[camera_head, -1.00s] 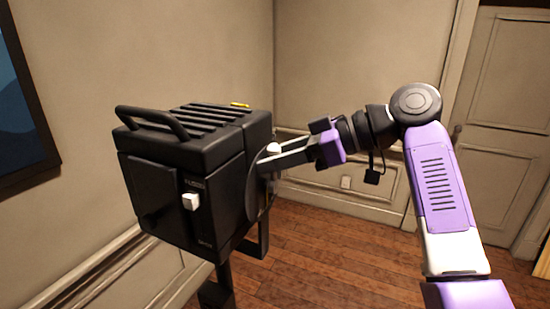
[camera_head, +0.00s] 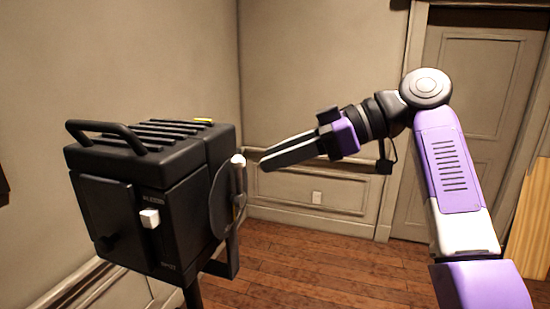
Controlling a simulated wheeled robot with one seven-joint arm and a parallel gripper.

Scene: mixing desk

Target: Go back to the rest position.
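My gripper (camera_head: 264,161) is at the middle of the head view, at the end of my purple and black arm, pointing left. Its two long fingers lie nearly in line with the camera, with a narrow gap showing between them, and nothing is seen held. The black box-shaped device (camera_head: 150,195) stands to its left on a stand. The fingertips are just right of the white knob (camera_head: 238,160) on the device's right side and look apart from it.
A white block-shaped knob (camera_head: 149,218) is on the device's front, and a handle (camera_head: 105,130) is on top. A yellow piece (camera_head: 203,120) lies at its top back edge. A door (camera_head: 470,110) is behind my arm. Wooden floor (camera_head: 310,265) is open between device and arm.

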